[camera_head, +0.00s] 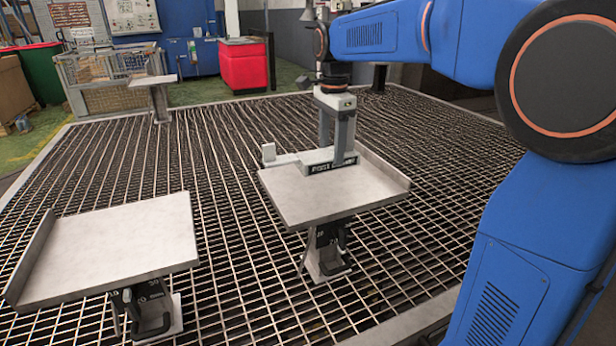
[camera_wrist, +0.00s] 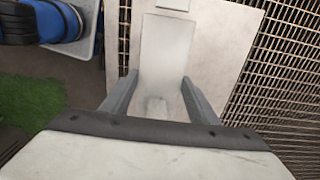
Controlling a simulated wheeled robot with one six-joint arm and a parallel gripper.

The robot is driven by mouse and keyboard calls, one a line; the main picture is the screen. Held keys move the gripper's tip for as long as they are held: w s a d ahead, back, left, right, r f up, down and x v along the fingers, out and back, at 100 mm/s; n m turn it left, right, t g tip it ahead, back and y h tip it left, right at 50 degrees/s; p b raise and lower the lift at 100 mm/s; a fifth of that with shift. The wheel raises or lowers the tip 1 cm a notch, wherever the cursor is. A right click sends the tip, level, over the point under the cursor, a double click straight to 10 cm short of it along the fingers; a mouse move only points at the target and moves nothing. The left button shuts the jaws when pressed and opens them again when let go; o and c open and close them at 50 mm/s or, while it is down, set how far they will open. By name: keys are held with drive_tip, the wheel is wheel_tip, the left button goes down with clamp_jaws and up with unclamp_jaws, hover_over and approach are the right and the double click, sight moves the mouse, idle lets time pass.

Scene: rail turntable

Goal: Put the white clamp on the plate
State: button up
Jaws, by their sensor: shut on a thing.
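The white clamp (camera_head: 298,160) is a long pale piece with a small upright block at its left end and dark lettering on its front. It is over the far part of the middle plate (camera_head: 325,194), a grey tilted-looking plate with a raised right edge. I cannot tell whether it touches the plate. My gripper (camera_head: 337,158) points down and is shut on the clamp's right part. In the wrist view the clamp (camera_wrist: 168,48) runs away from between my fingers (camera_wrist: 158,84), with the pale plate (camera_wrist: 225,40) around it.
Another plate (camera_head: 112,242) on a stand is at the front left, bare. A small plate (camera_head: 153,81) stands farther back by a wire cage (camera_head: 110,75). A red bin (camera_head: 243,65) is behind the grating. The grating between the stands is open.

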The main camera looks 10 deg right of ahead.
sight(329, 163)
drive_tip(key=f, duration=0.5)
drive_tip(key=shift+a, duration=0.2)
drive_tip(key=shift+w+f, duration=0.1)
drive_tip(key=shift+f, duration=2.3)
drive_tip(key=shift+f, duration=0.15)
drive_tip(key=o, duration=1.4)
